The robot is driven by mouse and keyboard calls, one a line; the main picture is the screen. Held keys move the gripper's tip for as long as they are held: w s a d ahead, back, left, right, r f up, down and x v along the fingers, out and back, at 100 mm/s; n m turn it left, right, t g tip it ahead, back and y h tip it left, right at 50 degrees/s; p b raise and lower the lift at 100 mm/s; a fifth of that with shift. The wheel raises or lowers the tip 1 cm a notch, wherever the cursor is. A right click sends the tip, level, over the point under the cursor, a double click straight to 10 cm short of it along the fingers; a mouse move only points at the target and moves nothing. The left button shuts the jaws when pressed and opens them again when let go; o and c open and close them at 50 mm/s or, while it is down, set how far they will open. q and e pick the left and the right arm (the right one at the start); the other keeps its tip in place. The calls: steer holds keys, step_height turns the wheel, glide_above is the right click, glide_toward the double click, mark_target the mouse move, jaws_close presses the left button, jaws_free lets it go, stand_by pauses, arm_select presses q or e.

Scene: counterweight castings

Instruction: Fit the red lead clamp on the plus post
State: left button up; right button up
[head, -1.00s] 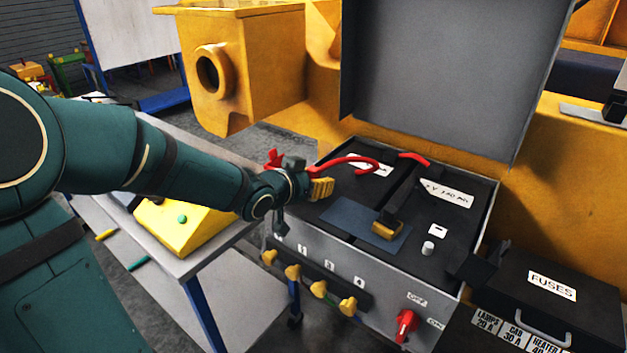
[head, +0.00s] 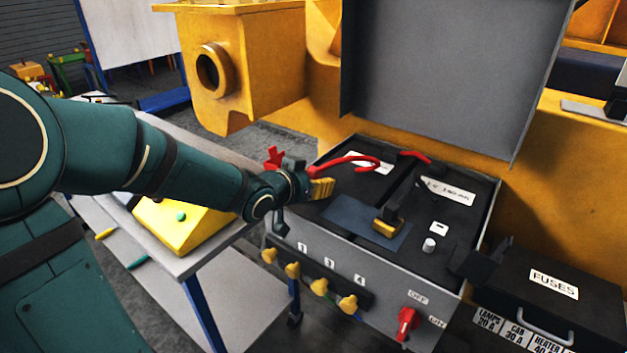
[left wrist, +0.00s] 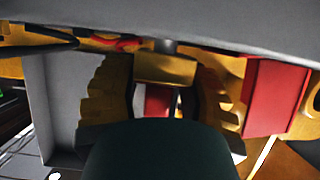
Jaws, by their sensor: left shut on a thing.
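My left gripper (head: 318,188) is over the left front edge of the open battery box (head: 375,290). It is shut on the red lead clamp (head: 273,158), whose red part stands up behind the fingers. In the left wrist view red shows between the yellow-ridged fingers (left wrist: 158,103) and at the right. A red lead (head: 355,160) arches from near the gripper onto the battery (head: 463,215). A short pale post (head: 428,246) stands on the battery top, apart from the gripper. I cannot read its sign. My right gripper is not in view.
The raised grey lid (head: 440,75) stands behind the battery. A black-and-yellow piece (head: 387,227) sits on a blue-grey plate. Yellow knobs (head: 320,287) and a red switch (head: 407,322) are on the box front. A black fuse case (head: 555,300) stands right, a table (head: 190,262) left.

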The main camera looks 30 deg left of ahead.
arm_select(q)
steer(key=shift+f+b, duration=0.65)
steer(key=shift+f, duration=0.15)
steer(key=o, duration=1.3)
steer(key=shift+d, duration=0.1)
steer(key=shift+s, duration=0.1)
steer(key=v, duration=1.1)
steer(key=shift+s+r, duration=0.2)
steer(key=shift+s, duration=0.15)
